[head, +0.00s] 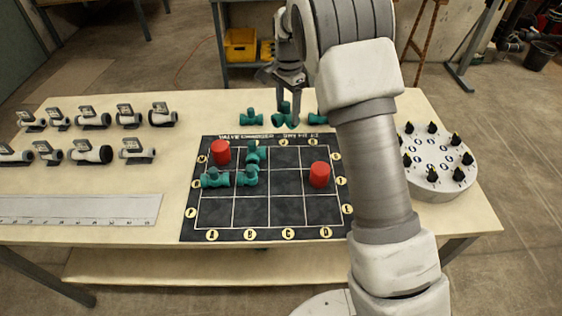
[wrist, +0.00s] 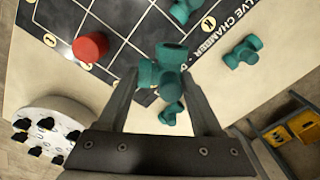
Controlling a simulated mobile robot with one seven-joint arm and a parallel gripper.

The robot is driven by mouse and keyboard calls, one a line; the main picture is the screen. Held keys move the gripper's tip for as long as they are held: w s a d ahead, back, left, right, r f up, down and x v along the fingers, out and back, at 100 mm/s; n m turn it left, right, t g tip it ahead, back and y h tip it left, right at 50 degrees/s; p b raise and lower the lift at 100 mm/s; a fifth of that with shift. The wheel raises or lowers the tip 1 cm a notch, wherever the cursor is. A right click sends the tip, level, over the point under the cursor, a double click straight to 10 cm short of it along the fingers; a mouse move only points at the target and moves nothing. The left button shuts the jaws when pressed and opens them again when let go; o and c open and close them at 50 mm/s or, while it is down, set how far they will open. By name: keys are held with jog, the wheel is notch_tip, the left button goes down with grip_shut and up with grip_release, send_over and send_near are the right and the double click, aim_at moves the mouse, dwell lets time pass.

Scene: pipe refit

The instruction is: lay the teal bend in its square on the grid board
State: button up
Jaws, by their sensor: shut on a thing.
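My gripper (head: 285,106) is above the table just behind the far edge of the black grid board (head: 286,211). In the wrist view its fingers (wrist: 160,85) are shut on a teal pipe piece (wrist: 161,68); I cannot tell for sure whether it is a bend. Another teal piece (wrist: 171,113) shows past the fingers. In the head view teal pieces lie behind the board, one to the left (head: 251,118) and one to the right (head: 317,118). On the board, three teal pieces (head: 215,179) (head: 247,178) (head: 256,154) sit together at the left.
Two red cylinders stand on the board, one at the far left (head: 220,152) and one at the right (head: 319,174). A white round dial block with black knobs (head: 437,165) stands right. Grey valve-like parts (head: 92,119) and a ruler (head: 80,209) lie left. The board's near squares are bare.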

jog(key=w+a+m+b, duration=0.1)
jog(key=w+a+m, duration=0.4)
jog(key=a+m, duration=0.3)
jog(key=shift+n, duration=0.5)
jog(key=s+d+f+b, duration=0.1)
jog(key=s+d+f, duration=0.2)
jog(key=s+f, duration=0.1)
jog(key=s+d+f+b, duration=0.1)
jog(key=s+d+f, duration=0.2)
jog(key=s+d, duration=0.1)
jog(key=shift+f+b, duration=0.35)
jog(key=shift+b, duration=0.05)
jog(key=shift+d+f+b, duration=0.1)
jog(key=shift+f+b, duration=0.2)
jog(key=shift+f, duration=1.7)
jog(key=shift+f, duration=0.1)
jog(key=o, duration=1.4)
notch_tip(320, 180, up, 12)
jog(key=shift+r+p, duration=0.25)
jog(key=shift+p, duration=0.6)
